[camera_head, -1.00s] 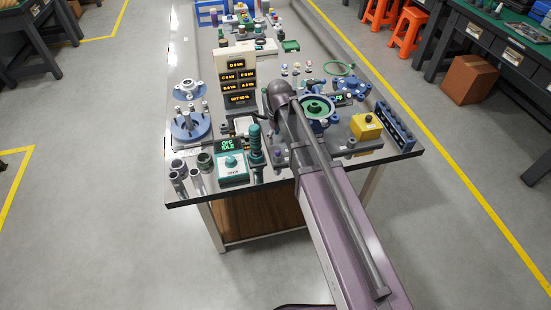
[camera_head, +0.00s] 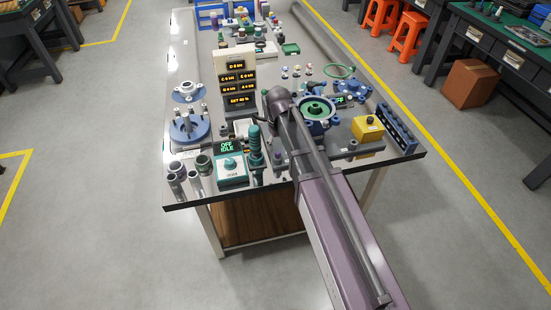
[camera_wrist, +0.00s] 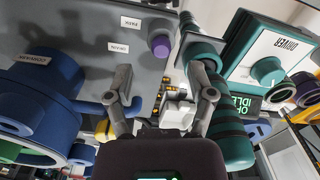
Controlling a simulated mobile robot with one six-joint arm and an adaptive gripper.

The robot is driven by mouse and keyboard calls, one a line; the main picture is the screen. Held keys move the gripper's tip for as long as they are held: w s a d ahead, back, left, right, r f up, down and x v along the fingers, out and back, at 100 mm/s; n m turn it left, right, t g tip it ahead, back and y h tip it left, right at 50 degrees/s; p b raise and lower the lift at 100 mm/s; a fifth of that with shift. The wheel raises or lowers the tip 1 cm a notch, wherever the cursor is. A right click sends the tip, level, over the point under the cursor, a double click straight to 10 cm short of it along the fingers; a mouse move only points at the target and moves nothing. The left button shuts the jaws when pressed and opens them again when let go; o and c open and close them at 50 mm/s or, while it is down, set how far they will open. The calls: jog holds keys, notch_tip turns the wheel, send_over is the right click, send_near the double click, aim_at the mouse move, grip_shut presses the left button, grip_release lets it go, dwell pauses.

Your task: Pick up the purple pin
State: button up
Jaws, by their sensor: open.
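The purple pin (camera_wrist: 161,45) stands on a grey labelled plate in the wrist view, its round purple top facing the camera. My gripper (camera_wrist: 160,82) is open, with its two fingers spread wide apart. In the picture the pin lies above the gap between the fingertips, apart from both, with nothing held.
A green-gripped driver (camera_wrist: 229,128) stands close by the right finger, beside the driver controller box (camera_wrist: 268,62). A large blue fixture (camera_wrist: 42,88) is on the left. In the head view, a yellow box (camera_head: 367,128) and a blue rack (camera_head: 398,130) stand at the bench's right.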

aim_at(278, 153)
jog(key=shift+s+f+b, duration=0.1)
jog(key=shift+f+b, duration=1.6)
jog(key=shift+f, duration=0.35)
grip_shut()
